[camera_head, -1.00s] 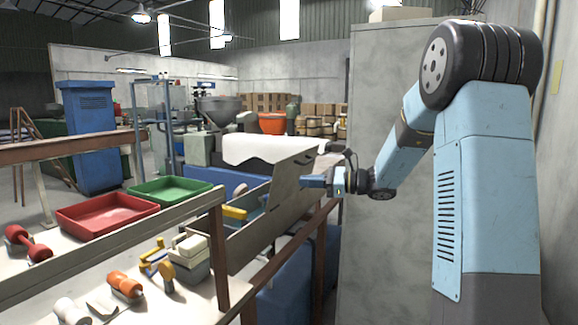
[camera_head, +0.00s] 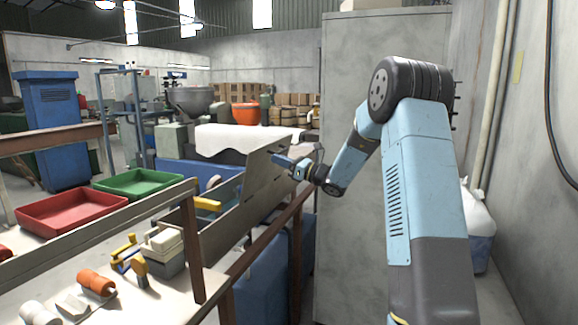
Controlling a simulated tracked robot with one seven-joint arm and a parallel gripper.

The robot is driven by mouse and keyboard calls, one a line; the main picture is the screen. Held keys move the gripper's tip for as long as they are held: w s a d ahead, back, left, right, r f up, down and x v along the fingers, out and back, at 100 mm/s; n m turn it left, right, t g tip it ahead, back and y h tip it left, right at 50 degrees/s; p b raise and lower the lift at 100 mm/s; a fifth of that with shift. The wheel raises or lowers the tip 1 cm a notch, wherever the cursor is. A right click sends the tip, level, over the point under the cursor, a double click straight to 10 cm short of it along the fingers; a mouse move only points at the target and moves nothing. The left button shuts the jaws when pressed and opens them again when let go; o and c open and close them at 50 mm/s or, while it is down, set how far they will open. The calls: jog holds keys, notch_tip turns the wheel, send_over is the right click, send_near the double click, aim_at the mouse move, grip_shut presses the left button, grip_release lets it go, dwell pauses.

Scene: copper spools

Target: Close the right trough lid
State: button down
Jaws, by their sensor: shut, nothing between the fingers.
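The right trough lid seems to be the flat grey panel (camera_head: 258,178), which stands raised and tilted at the far end of the trough in the head view. The trough's long grey side wall (camera_head: 222,232) runs towards me below it. My gripper (camera_head: 281,161) is shut and empty, at the upper right part of the panel. It overlaps the panel's face in the picture; I cannot tell whether they touch. The panel hides part of the trough's inside, where a yellow piece (camera_head: 207,203) and something blue show.
A red tray (camera_head: 68,226) and a green tray (camera_head: 140,196) stand left of the trough. A tall grey cabinet (camera_head: 345,240) stands close behind my arm. A white sack (camera_head: 478,215) stands at the right.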

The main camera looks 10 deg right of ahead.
aim_at(256, 151)
jog(key=x, duration=0.6)
jog(key=shift+w+a, duration=0.15)
jog(key=shift+a, duration=0.1)
jog(key=shift+a, duration=0.1)
jog(key=shift+w+r, duration=0.1)
jog(key=shift+r, duration=0.05)
